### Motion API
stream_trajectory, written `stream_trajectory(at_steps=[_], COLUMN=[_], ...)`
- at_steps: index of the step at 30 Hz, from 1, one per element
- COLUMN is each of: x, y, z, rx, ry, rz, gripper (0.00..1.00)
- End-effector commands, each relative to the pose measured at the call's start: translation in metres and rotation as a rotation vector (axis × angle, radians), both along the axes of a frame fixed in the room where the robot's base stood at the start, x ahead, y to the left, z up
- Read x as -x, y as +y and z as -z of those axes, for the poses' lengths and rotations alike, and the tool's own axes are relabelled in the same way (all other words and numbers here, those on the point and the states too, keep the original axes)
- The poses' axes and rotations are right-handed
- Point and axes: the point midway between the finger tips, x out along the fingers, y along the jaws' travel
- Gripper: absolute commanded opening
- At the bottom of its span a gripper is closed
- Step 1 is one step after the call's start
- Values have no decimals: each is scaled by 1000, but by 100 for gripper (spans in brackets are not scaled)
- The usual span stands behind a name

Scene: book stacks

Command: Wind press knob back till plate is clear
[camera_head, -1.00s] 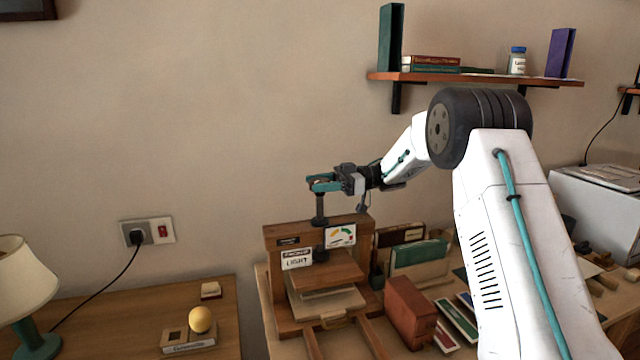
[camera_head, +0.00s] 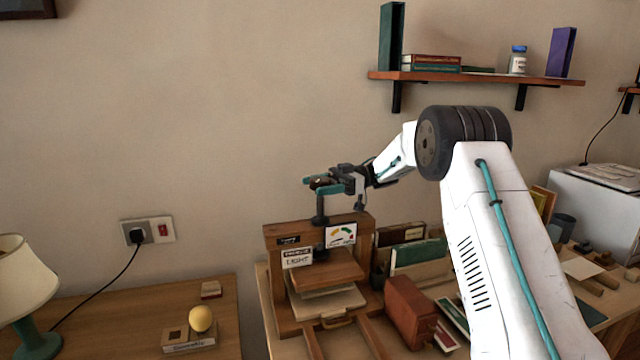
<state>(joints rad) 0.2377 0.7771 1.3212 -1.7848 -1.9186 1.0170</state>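The wooden book press (camera_head: 278,243) stands on the right-hand table near the wall. Its dark screw (camera_head: 319,208) rises from the top beam, and its wooden plate (camera_head: 330,268) hangs below the beam, above a pale stack (camera_head: 326,304). Whether the plate touches the stack is hard to tell. My gripper (camera_head: 318,185) is at the top of the screw, its teal fingers around the knob, which is mostly hidden. I cannot tell how tightly the fingers close. A dial card (camera_head: 341,235) and a "LIGHT" label (camera_head: 297,257) are on the press front.
A red-brown box (camera_head: 410,312) stands right of the press, with upright books (camera_head: 420,252) behind it. A side table at left holds a lamp (camera_head: 28,285) and a yellow ball (camera_head: 200,318) on a small stand. A shelf (camera_head: 470,77) is above.

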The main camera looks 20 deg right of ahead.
Motion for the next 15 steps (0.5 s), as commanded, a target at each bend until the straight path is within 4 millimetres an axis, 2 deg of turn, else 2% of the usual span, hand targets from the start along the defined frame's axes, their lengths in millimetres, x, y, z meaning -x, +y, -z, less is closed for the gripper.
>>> stream_trajectory(at_steps=[10, 15], x=[-1, -6], y=[-4, -28], z=[-4, -3], rx=[-2, -1], ry=[-9, -9], rz=[3, 5], gripper=[72, 72])
